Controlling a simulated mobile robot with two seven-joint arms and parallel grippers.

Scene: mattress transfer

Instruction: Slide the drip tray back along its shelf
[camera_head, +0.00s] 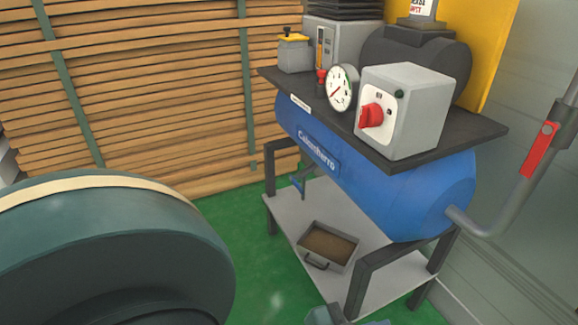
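The drip tray (345,266) is a shallow, open grey metal tray with a brown inside and a dark handle on its near side. It sits on the light grey lower shelf (380,287), under the blue compressor tank, toward the shelf's front edge. Bare shelf shows behind and to the right of it. Neither gripper shows clearly. A small blue-grey piece shows at the bottom edge, in front of the shelf, and I cannot tell what it is. Nothing visibly touches the tray.
The blue tank (398,193) and dark frame legs (370,275) hem in the shelf. Above are a control box (414,122) with a red switch and a gauge (342,88). A pipe (515,200) with a red lever stands right. A large dark teal rounded shape covers the lower left.

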